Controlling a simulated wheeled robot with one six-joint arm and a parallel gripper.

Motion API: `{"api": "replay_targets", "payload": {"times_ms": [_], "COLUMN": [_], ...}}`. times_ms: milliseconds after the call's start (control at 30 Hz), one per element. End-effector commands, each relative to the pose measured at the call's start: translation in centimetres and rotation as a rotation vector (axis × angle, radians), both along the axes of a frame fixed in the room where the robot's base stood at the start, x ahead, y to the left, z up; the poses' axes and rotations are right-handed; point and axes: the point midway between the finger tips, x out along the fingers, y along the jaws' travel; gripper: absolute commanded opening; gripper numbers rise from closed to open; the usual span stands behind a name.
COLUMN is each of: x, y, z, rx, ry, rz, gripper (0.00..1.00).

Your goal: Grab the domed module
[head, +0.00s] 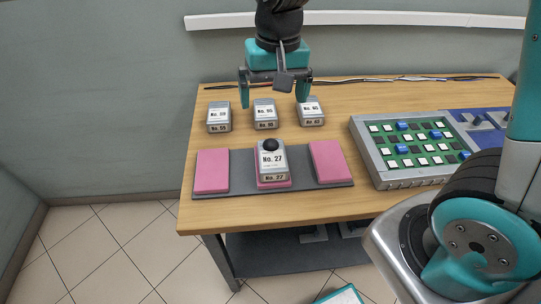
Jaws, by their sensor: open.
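The domed module (271,163) is a grey-white block labelled No. 27 with a black dome on top. It stands on the middle pink pad of a dark base plate (231,174) near the front of the wooden table. My gripper (274,101) is open and empty, its two teal fingers pointing down. In the picture it is above and behind the domed module, apart from it, over the row of other modules.
Three flat-topped modules stand in a row behind: No. 59 (219,118), one at the middle (265,115) and one at the right (312,112). A grey-framed green board (384,179) lies to the right. Cables (375,79) run along the back edge.

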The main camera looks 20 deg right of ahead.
Motion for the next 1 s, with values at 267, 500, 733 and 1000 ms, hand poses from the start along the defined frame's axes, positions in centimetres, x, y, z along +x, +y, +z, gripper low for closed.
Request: {"api": "replay_targets", "payload": {"times_ms": [267, 500, 733, 1000], "x": [2.5, 2.4, 2.5, 2.2], "y": [-0.9, -1.0, -1.0, -0.9], "z": [-4.2, -9.7, -13.4, -15.7], "rx": [-0.063, -0.063, -0.061, -0.061], "ry": [0.018, 0.02, 0.015, 0.018], "rz": [-0.148, -0.146, -0.145, -0.145], "gripper": [1.0, 1.0, 1.0, 1.0]}}
